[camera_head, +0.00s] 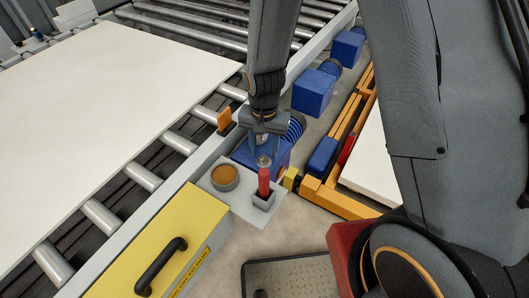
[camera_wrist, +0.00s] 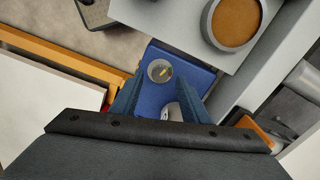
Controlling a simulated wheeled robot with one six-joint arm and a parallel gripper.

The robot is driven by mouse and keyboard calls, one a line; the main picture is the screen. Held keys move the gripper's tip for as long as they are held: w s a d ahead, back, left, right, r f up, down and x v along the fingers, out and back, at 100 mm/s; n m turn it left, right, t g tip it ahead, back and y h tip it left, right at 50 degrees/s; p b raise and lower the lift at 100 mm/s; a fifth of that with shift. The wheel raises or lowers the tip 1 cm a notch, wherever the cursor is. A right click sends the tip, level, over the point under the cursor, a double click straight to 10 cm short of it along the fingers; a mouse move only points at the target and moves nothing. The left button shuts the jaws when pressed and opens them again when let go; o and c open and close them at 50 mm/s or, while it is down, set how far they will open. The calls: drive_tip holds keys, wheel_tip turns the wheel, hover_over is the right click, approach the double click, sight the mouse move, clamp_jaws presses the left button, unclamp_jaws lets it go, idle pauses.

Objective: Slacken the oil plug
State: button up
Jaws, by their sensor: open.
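My gripper (camera_head: 267,132) points down over a blue gear unit (camera_head: 243,154) beside the conveyor rail. In the wrist view its two fingers (camera_wrist: 160,102) are apart, above the blue housing (camera_wrist: 184,62). A small pale, rounded part (camera_wrist: 172,110), possibly the oil plug, shows between the fingers, partly hidden by the gripper body. I cannot tell whether either finger touches it.
A grey plate (camera_head: 238,203) beside the gear unit carries a round dish (camera_head: 224,177) with a brown inside and a red-handled item (camera_head: 264,182) in a holder. A yellow box (camera_head: 160,245), an orange frame (camera_head: 327,197) and an orange block (camera_head: 224,120) stand close by.

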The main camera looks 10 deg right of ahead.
sight(264, 159)
drive_tip(key=shift+f, duration=1.2)
drive_tip(key=c, duration=1.1)
drive_tip(key=shift+o, duration=0.2)
drive_tip(key=shift+n+p, duration=0.45)
drive_tip(key=shift+n, duration=2.75)
drive_tip(key=o, duration=1.1)
drive_tip(key=shift+c, duration=0.2)
